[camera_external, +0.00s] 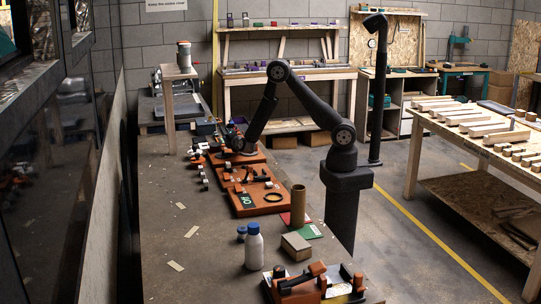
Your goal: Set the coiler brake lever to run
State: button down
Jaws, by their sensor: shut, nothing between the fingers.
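My gripper (236,148) is at the far end of the workbench, low over the farthest of several orange panels. It is small and dark here, its fingers are hard to make out, and it is shut and empty. Small black, white and orange fittings crowd around it. Which fitting is the coiler brake lever, and how it is set, I cannot tell. I also cannot tell whether the gripper touches anything. A nearer orange panel (270,203) carries a black ring and a dark green plate with white marks.
On the bench (190,270) stand a white bottle with a blue cap (254,247), a brown tube (298,205) and a small box (296,246). An orange unit with a black bar (297,283) sits at the front edge. The bench's left side is mostly clear.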

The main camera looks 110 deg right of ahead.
jog(key=shift+s+r, duration=0.2)
jog(key=shift+s, duration=0.1)
jog(key=shift+s+r, duration=0.2)
jog(key=shift+s, duration=0.1)
jog(key=shift+s+r+m, duration=0.1)
jog(key=shift+s+m, duration=0.35)
jog(key=shift+m, duration=0.15)
jog(key=shift+s+r, duration=0.2)
jog(key=shift+s, duration=0.4)
jog(key=s+a, duration=0.1)
jog(key=a, duration=0.2)
jog(key=s+a+f, duration=0.1)
jog(key=a, duration=0.2)
jog(key=s+a, duration=0.1)
jog(key=a, duration=0.2)
jog(key=shift+a+f, duration=0.15)
jog(key=shift+a, duration=0.1)
